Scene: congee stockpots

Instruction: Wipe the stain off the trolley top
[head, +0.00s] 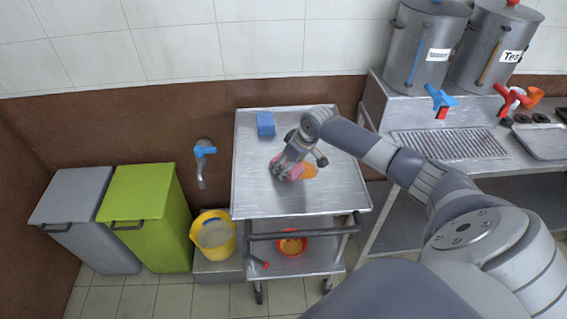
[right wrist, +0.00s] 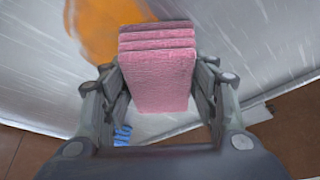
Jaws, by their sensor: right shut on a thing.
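The metal trolley top (head: 257,192) is in the middle of the head view. An orange stain (head: 310,171) lies on it, right beside my right gripper (head: 286,176). The gripper is shut on a folded pink cloth (right wrist: 157,80), which shows low at its fingertips in the head view. In the right wrist view the cloth is between both fingers, and the stain (right wrist: 100,28) is just beyond its upper left edge. The cloth is at or just above the surface; I cannot tell if it touches. My left gripper is not in view.
A blue block (head: 265,124) sits at the back of the trolley top. Grey (head: 75,215) and green (head: 148,210) bins and a yellow bucket (head: 214,236) stand to the left. An orange bowl (head: 291,246) is on the lower shelf. Stockpots (head: 420,50) stand on the right counter.

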